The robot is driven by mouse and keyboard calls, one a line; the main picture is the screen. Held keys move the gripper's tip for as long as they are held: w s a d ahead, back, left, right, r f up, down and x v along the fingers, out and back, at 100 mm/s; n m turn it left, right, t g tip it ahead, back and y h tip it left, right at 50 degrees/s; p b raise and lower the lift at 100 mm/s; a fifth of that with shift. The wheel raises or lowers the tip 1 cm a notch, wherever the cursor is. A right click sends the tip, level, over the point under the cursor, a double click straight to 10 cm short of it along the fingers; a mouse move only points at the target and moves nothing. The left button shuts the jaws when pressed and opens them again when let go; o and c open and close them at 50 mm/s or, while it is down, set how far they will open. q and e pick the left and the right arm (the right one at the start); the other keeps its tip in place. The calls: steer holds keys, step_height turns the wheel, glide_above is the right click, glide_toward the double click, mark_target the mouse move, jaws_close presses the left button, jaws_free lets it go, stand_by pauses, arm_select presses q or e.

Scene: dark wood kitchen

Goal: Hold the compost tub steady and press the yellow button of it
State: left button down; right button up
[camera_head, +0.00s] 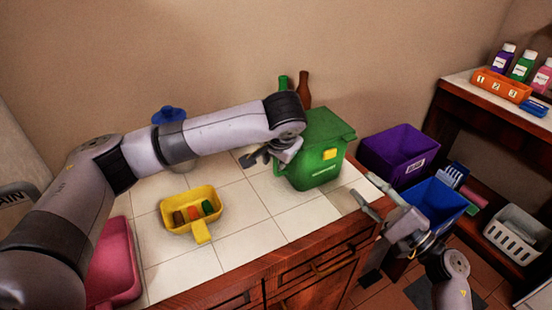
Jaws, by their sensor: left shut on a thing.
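The green compost tub (314,172) stands upright near the counter's right end, lid closed. Its yellow button (330,154) is on the upper front, facing the camera and uncovered. My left gripper (262,158) reaches across the counter and is shut on the tub's left side; its own wrist partly hides the exact contact. My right gripper (367,188) is right of and in front of the tub, near the counter's right edge. Its fingers are apart and empty, clear of the tub and the button.
A yellow pan (177,214) with several small coloured pieces sits on the tiled counter (240,250). A pink tub (112,262) is at the left. Green and brown bottles (304,90) stand behind the tub. Purple (395,150) and blue (432,202) bins lie beyond the counter's right edge.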

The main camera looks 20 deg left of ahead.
steer(key=shift+c, duration=0.2)
jaws_close()
stand_by(1.5)
